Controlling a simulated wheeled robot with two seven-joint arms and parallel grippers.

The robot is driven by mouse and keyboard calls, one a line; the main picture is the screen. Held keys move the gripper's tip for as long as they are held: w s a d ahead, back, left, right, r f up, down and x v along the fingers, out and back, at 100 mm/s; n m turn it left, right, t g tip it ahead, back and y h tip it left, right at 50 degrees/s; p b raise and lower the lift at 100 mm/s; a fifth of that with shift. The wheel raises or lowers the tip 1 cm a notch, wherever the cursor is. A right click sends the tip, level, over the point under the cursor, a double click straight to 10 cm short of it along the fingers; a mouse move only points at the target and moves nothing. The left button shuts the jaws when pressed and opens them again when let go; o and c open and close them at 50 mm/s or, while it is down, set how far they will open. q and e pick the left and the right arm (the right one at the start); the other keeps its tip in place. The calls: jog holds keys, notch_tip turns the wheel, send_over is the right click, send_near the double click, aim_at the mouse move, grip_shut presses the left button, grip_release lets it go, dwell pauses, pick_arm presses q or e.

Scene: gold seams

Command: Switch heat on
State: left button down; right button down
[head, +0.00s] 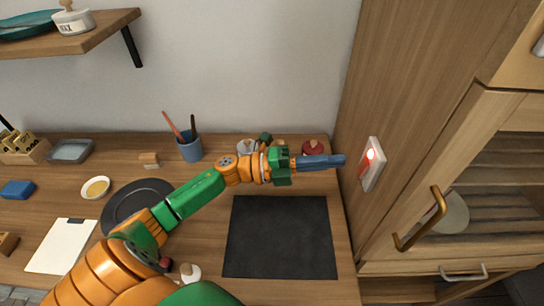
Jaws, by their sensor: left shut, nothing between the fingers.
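A white wall switch (373,163) with a red rocker is mounted on the wooden side panel right of the worktop. A bright red light shows on its upper part. My left gripper (341,160) has blue fingers, closed together with nothing between them. Its fingertips point right at the switch, and in the picture a small gap lies between them and the plate. I cannot tell the true distance in depth. My right gripper is not in view.
A black mat (281,238) lies on the worktop below my left gripper. A blue cup (189,150) with tools, a dark plate (117,207) and small items stand left and behind. A cabinet with a brass handle (421,220) is at right. A shelf (75,39) hangs upper left.

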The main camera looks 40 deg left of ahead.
pick_arm(q)
jog(key=s+a+r+b, duration=0.1)
jog(key=s+a+b, duration=0.1)
jog(key=s+a, duration=0.4)
jog(key=shift+a+r+b, duration=0.35)
jog(key=shift+a, duration=0.9)
jog(key=shift+w+d, duration=0.1)
jog(key=shift+w, duration=0.05)
